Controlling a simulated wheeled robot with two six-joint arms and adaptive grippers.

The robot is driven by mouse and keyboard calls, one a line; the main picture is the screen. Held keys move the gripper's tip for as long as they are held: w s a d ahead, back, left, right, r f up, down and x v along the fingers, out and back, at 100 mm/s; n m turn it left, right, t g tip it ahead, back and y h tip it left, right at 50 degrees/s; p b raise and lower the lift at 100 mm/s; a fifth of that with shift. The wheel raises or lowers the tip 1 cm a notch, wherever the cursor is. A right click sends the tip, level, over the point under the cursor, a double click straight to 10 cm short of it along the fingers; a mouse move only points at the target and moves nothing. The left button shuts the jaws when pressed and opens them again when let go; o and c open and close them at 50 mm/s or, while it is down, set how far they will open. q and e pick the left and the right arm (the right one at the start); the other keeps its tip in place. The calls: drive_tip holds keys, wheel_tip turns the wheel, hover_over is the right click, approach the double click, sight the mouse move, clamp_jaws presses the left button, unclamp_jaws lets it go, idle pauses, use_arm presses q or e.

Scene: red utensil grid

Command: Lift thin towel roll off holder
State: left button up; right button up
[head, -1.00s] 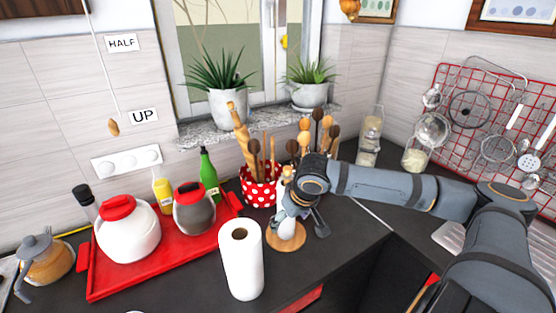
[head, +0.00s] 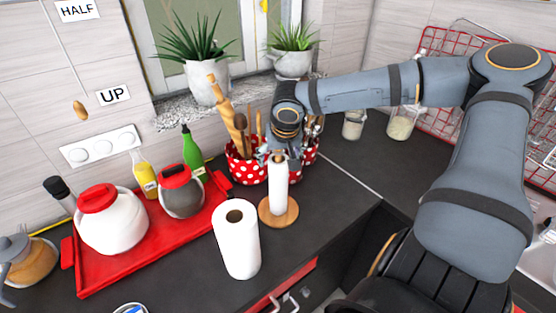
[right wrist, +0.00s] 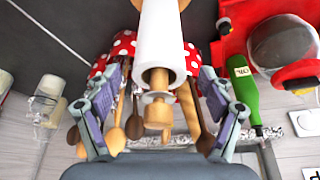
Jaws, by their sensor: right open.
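The thin white towel roll (head: 281,190) stands upright on its holder, whose round wooden base (head: 279,215) rests on the dark counter. In the right wrist view the roll (right wrist: 163,45) shows with the holder's wooden knob (right wrist: 158,115) sticking out of its top end. My right gripper (head: 278,154) is at the top of the roll in the head view. In the right wrist view its open fingers (right wrist: 161,76) lie on either side of the roll and knob, with gaps on both sides. My left gripper is not in view.
A thicker paper roll (head: 237,245) stands in front and to the left. A red polka-dot utensil pot (head: 242,166) is close behind the holder. A red tray (head: 95,278) with pots and bottles lies left. Clear counter lies right of the holder.

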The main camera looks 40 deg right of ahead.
sight(279, 186)
drive_tip(key=shift+x, duration=1.45)
drive_tip(key=c, duration=1.4)
drive_tip(key=shift+r, duration=0.15)
